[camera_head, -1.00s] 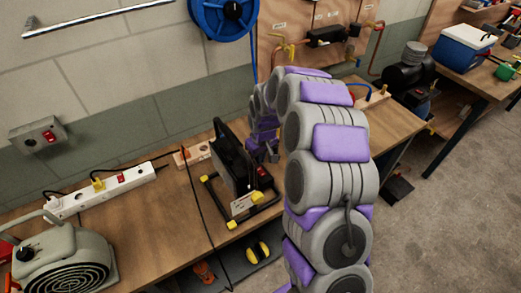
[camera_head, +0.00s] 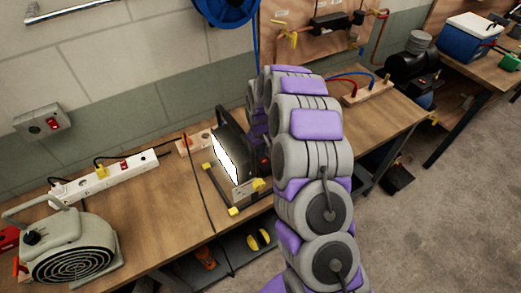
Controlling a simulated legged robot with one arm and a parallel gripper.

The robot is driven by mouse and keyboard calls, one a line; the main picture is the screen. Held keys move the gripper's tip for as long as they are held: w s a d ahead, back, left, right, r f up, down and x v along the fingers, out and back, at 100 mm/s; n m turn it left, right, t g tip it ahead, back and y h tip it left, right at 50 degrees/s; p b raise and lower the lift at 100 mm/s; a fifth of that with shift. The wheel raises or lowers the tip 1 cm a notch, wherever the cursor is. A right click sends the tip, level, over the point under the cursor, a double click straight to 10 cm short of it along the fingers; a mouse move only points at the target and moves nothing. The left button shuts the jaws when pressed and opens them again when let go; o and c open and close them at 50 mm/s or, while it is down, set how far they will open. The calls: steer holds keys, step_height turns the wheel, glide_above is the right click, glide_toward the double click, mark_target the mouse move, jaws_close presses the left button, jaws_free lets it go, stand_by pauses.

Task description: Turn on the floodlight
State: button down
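The floodlight (camera_head: 228,158) stands on the wooden bench, a black housing on a frame with yellow feet. Its front panel glows bright white. My arm reaches over the bench from the lower right and curls down behind the floodlight's right side. My gripper is hidden there behind the arm and the housing, so I cannot see its fingers or whether it touches the floodlight.
A white power strip (camera_head: 117,180) with a yellow plug and red switch lies on the bench (camera_head: 150,222) at left. A fan heater (camera_head: 72,250) stands at front left. A wall switch box (camera_head: 43,124) hangs above. Hoses run on the bench at right.

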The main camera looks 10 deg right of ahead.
steer(key=shift+s+a+f+g+h+p, duration=0.15)
steer(key=shift+f+g+p, duration=0.2)
steer(key=shift+g, duration=0.2)
steer(key=shift+s+d+f+g+h+p, duration=0.1)
steer(key=shift+f+g+h+p, duration=0.1)
steer(key=shift+f+g, duration=0.25)
steer(key=shift+s+f, duration=0.1)
steer(key=shift+s, duration=0.9)
steer(key=w+r+p, duration=0.3)
steer(key=r, duration=1.1)
steer(key=s+a+r+b, duration=0.1)
steer(key=s+r+b, duration=0.1)
steer(key=s+r, duration=0.7)
steer(key=s+r+m+b, duration=0.1)
steer(key=s+m, duration=0.1)
steer(key=s, duration=1.4)
steer(key=s+d+r+m+b, duration=0.1)
steer(key=s+r+m, duration=0.1)
steer(key=s, duration=1.5)
steer(key=shift+s+d, duration=0.15)
steer(key=shift+d, duration=0.15)
